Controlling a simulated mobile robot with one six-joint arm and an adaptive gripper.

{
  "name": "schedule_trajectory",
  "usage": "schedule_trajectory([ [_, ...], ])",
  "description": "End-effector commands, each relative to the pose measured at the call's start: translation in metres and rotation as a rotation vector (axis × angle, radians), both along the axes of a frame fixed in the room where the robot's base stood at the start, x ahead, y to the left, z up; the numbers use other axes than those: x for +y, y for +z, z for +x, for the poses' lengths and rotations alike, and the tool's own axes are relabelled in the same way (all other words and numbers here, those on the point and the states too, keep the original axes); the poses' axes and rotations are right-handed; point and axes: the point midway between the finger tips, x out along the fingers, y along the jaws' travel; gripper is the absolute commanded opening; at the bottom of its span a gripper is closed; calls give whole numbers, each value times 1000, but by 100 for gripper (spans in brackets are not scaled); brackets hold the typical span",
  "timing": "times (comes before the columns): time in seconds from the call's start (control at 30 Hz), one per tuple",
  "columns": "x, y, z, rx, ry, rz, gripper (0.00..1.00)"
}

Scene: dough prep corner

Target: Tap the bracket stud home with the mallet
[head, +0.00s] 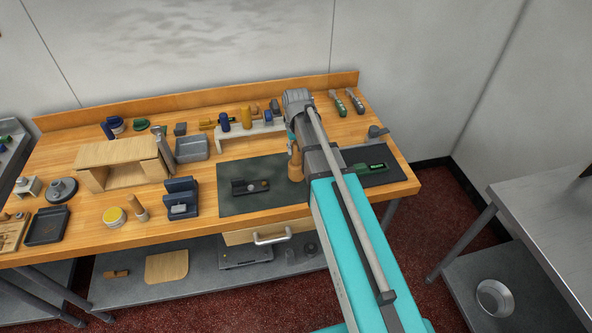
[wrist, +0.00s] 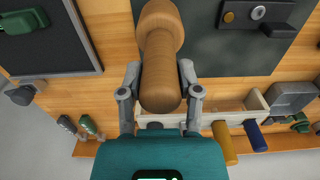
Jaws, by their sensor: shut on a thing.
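The wooden mallet (wrist: 160,88) is between the two fingers of my gripper (wrist: 159,74), which is shut on it. The mallet also shows in the head view (head: 295,165), above the right part of the dark mat. My arm hides most of the gripper there. The dark bracket (head: 238,187) lies on the mat, left of the mallet. In the wrist view the bracket (wrist: 280,28) is at the top right, apart from the mallet, with a grey ring (wrist: 258,12) nearby.
The dark mat (head: 235,206) has bare room around the bracket. A pale rack (head: 238,136) with blue and yellow handles stands behind it. A blue block fixture (head: 181,196) is to the left. A green tool (head: 370,168) lies in a dark tray at the right.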

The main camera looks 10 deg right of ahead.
Motion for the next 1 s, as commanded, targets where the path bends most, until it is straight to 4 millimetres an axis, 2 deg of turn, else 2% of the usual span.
schedule_trajectory([
  [0.57,6,7,1,0,12,0,0],
  [0.77,22,24,4,0,47,0,0],
  [1.0,56,55,8,0,119,0,0],
])
